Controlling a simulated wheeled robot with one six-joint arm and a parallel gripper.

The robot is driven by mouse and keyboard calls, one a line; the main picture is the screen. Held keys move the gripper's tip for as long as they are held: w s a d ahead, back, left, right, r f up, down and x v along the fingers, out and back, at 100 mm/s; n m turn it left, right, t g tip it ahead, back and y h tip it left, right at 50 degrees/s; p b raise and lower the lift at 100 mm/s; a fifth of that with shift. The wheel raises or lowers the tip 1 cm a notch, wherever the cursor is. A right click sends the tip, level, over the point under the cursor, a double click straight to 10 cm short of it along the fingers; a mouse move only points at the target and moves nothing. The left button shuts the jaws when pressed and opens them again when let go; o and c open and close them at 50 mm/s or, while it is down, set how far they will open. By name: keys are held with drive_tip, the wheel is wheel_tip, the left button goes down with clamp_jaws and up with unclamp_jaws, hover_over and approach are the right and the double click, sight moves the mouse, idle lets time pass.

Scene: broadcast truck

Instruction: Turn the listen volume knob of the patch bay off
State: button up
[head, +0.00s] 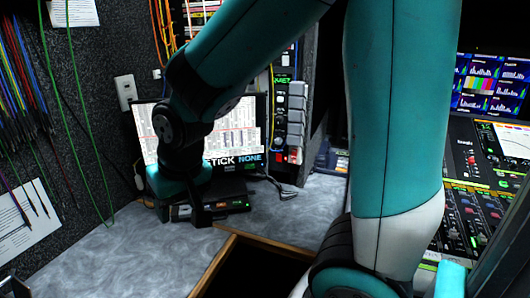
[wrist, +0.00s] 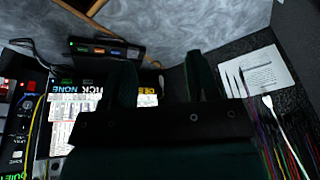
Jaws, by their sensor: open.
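I cannot pick out a listen volume knob in either view. A rack with orange cables (head: 185,22), which may be the patch bay, shows partly at the top of the head view behind my arm. My gripper (head: 183,211) points down over the grey counter, in front of a lit monitor (head: 240,125). In the wrist view my gripper (wrist: 163,78) is open, its two dark fingers apart with nothing between them. A low black box with small lit buttons (wrist: 105,48) lies close to one finger; it also shows under the monitor in the head view (head: 232,204).
A column of grey switches (head: 291,120) stands right of the monitor. Coloured cables (head: 22,75) hang on the dark left wall above a paper sheet (head: 25,222). A mixing console (head: 480,205) is at the right. The counter (head: 130,255) is bare at front left, with a wooden edge.

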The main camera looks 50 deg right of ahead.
drive_tip(key=w+d+f+m+t+h+b, duration=0.1)
drive_tip(key=w+d+f+m+h+b, duration=0.15)
drive_tip(key=w+d+f, duration=0.4)
drive_tip(key=w+d+f+m+h+b, duration=0.2)
drive_tip(key=d+f+m+h, duration=0.15)
drive_tip(key=d, duration=0.65)
drive_tip(key=m+h+b, duration=0.2)
drive_tip(key=m+h, duration=0.3)
drive_tip(key=h, duration=0.7)
approach(277, 142)
drive_tip(key=shift+t, duration=0.3)
drive_tip(key=p+x, duration=0.1)
drive_tip(key=x, duration=0.2)
drive_tip(key=p+x, duration=0.4)
drive_tip(key=x, duration=0.1)
drive_tip(key=shift+s+d, duration=0.2)
drive_tip(key=shift+d, duration=0.2)
drive_tip(key=shift+c, duration=0.4)
drive_tip(key=c, duration=0.8)
drive_tip(key=shift+c, duration=0.2)
